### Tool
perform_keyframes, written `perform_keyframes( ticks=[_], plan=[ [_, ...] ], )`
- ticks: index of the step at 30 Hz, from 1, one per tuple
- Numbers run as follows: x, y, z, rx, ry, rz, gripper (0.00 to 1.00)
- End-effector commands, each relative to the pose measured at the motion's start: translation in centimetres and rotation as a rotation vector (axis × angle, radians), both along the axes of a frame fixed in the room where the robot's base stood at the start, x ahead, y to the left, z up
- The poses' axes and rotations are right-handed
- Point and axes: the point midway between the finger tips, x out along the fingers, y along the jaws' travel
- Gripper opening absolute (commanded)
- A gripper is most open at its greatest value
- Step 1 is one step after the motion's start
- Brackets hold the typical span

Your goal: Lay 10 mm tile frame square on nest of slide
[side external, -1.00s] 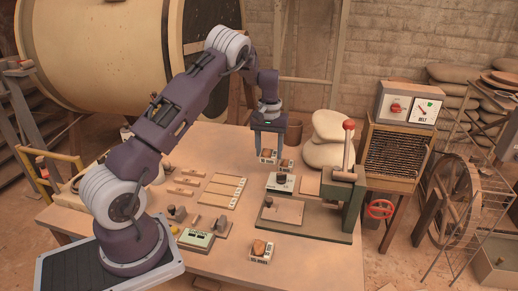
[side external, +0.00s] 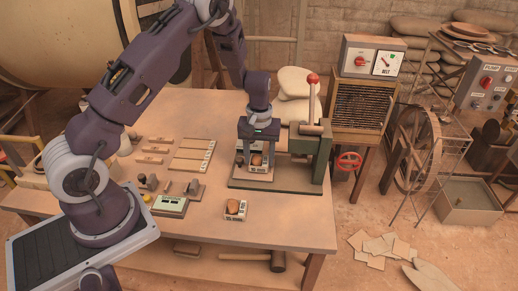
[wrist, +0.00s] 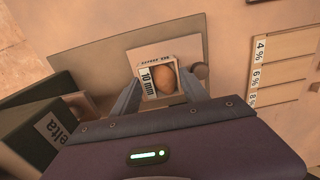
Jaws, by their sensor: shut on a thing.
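The 10 mm tile frame (wrist: 147,84) has a pale label and a rounded tan lump inside. My gripper (wrist: 157,92) is shut on it, one finger at each side. In the side view my gripper (side external: 256,165) points down over the slide of the press, with the frame (side external: 257,170) low between its fingers. In the wrist view the pale slide plate (wrist: 165,45) shows around and beyond the frame, with a round knob to the right. The nest is mostly covered. I cannot tell whether the frame touches it.
The green press (side external: 308,150) with its red-knobbed lever (side external: 313,95) stands close to the right of my gripper. Another tile frame (side external: 236,209) lies on the table (side external: 285,232) in front. A labelled strip board (side external: 191,155) lies to the left. The front right table is clear.

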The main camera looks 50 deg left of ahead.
Motion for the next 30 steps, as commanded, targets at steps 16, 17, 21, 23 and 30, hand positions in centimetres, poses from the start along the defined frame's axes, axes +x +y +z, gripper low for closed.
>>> perform_keyframes(
  ticks=[16, 17, 21, 23, 30],
  plan=[
    [0.05, 0.04, -0.56, 0.000, -0.001, 0.000, 0.02],
    [0.05, 0.04, -0.58, 0.000, -0.001, 0.000, 0.02],
    [0.05, 0.04, -0.72, 0.000, -0.001, 0.000, 0.02],
    [0.04, 0.03, -0.78, 0.000, -0.001, 0.000, 0.02],
    [0.05, 0.02, -0.91, 0.000, -0.001, 0.000, 0.72]
  ],
)
